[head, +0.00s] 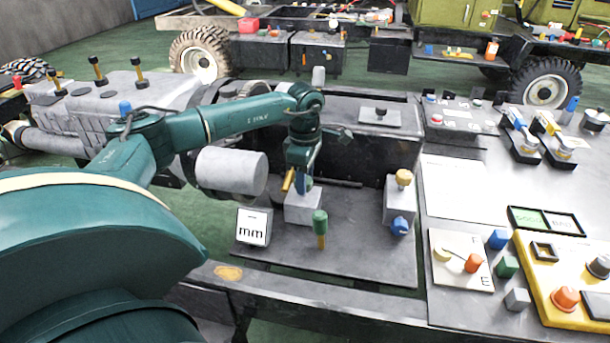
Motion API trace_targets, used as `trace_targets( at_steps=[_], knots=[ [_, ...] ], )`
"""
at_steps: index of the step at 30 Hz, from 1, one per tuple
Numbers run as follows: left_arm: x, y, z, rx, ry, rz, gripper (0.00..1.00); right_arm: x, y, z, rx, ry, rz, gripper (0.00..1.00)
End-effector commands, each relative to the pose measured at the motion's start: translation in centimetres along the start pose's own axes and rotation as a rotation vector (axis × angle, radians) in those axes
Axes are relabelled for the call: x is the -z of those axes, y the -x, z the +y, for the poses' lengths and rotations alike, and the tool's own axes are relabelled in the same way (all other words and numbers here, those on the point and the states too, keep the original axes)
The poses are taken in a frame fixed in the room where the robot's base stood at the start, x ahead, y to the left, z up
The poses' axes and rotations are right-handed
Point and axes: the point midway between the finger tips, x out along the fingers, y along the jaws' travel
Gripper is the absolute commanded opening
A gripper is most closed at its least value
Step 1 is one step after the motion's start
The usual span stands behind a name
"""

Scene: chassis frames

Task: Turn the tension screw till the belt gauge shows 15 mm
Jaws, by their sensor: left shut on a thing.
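My left gripper (303,170) reaches down over the dark bench plate (350,255). It is shut on what looks like a blue knob (305,184) above a small grey block (303,208); the fingers partly hide the knob. I cannot tell for sure that this is the tension screw. A white gauge plate (254,227) marked "mm" stands left of the block; I cannot read a number on it. A green-topped brass peg (320,222) stands in front of the block. My right gripper is out of view.
A grey block with a yellow knob (403,177) on top and a blue knob (400,226) in front stands to the right. A grey cylinder (232,172) lies left of the gripper. The right-hand table holds a yellow tray (547,320) and small coloured blocks.

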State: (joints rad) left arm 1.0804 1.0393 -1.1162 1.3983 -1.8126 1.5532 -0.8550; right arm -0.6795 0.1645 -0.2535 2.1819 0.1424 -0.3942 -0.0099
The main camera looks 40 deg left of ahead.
Motion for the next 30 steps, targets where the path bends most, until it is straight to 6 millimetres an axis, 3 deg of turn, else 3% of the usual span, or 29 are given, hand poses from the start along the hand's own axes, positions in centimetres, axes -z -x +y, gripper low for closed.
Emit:
trace_targets(
  at_steps=[15, 30],
  knots=[
    [-0.03, 0.15, -0.08, -0.005, -0.462, -0.003, 0.16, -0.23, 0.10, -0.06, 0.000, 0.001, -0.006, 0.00],
    [0.00, 0.16, -0.17, -0.005, -0.678, -0.003, 0.16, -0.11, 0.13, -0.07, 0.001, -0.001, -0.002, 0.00]
  ],
)
